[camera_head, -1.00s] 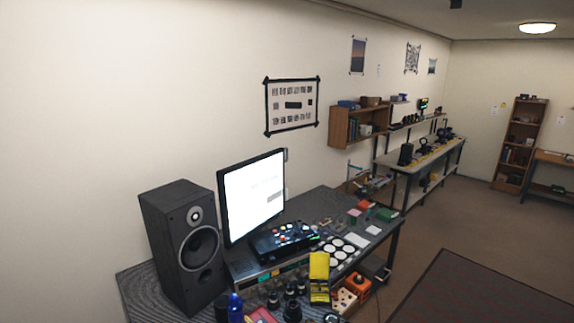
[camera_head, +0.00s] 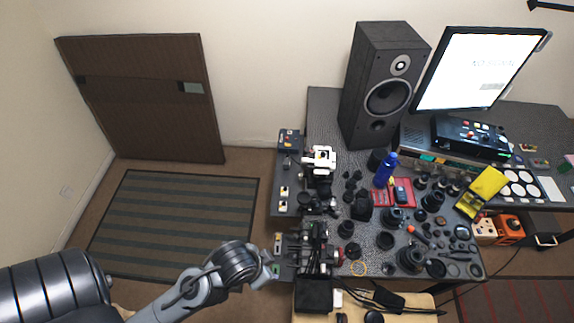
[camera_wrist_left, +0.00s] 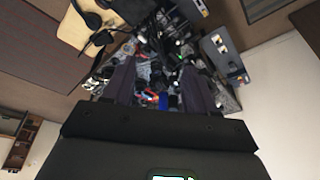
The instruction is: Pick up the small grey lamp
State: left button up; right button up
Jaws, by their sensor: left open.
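I cannot pick out the small grey lamp for certain among the crowded dark items on the workbench (camera_head: 440,215). My left arm comes in from the lower left in the head view, and its wrist reaches the left front part of the bench. In the left wrist view my left gripper (camera_wrist_left: 158,88) is open, its two dark fingers apart. Cluttered small bench parts show between and beyond the fingers, and I see nothing held. The gripper is hard to separate from the dark equipment in the head view. My right gripper is not in view.
A tall black speaker (camera_head: 385,85), a bright monitor (camera_head: 478,68) and a blue bottle (camera_head: 385,170) stand on the bench. Several black lens parts crowd its front. A wooden surface (camera_head: 415,312) with dark items lies below. Open floor with a striped mat (camera_head: 175,225) is left.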

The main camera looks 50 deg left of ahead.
pick_arm(q)
jog(key=shift+o, duration=0.3)
jog(key=o, duration=0.5)
jog(key=shift+c, duration=0.2)
